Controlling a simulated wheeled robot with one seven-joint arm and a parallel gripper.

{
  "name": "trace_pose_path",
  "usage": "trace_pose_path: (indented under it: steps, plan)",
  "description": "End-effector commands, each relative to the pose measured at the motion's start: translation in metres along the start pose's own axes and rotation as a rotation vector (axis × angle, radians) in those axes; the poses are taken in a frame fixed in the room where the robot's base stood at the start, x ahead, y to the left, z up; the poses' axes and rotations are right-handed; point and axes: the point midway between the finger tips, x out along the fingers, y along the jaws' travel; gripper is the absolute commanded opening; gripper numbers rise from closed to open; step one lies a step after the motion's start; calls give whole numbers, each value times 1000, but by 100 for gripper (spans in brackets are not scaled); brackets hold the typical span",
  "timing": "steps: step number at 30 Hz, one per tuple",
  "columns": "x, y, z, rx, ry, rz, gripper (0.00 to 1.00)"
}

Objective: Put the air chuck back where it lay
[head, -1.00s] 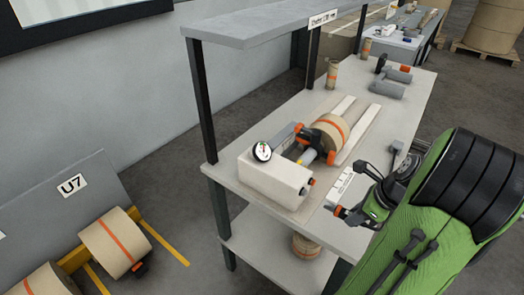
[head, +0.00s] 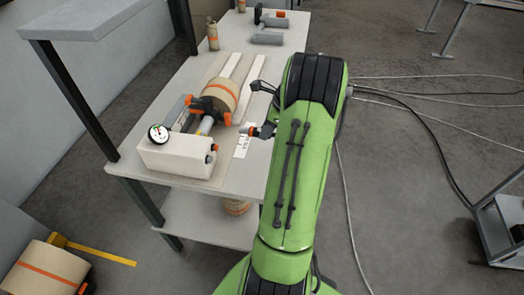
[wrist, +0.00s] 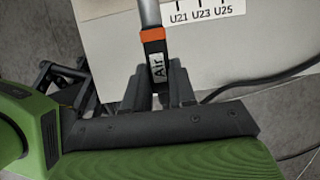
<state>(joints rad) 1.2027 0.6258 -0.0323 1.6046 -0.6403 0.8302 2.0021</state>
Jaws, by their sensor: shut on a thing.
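The air chuck (wrist: 157,62) has a dark body marked "Air", an orange band and a grey stem. In the wrist view my gripper (wrist: 160,93) is shut on its lower body, and the stem points away past the top of the picture. In the head view the chuck's dark and orange end (head: 260,131) shows left of my green arm, by the bench's right edge. The arm hides the fingers there. I cannot tell whether the chuck touches the bench top (head: 180,85).
A white label strip (wrist: 205,10) reading U21, U23, U25 lies near the chuck; a pale box with a gauge (head: 178,156) and a clamped roll (head: 219,98) stand left. Grey tools (head: 267,38) lie at the far end.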

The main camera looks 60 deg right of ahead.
Motion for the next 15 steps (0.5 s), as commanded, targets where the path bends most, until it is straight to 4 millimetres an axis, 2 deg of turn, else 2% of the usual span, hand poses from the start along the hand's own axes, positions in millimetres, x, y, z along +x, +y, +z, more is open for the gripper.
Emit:
trace_pose_path:
  steps: [15]
  plan:
    - [92,-1,-38,1,1,3,0]
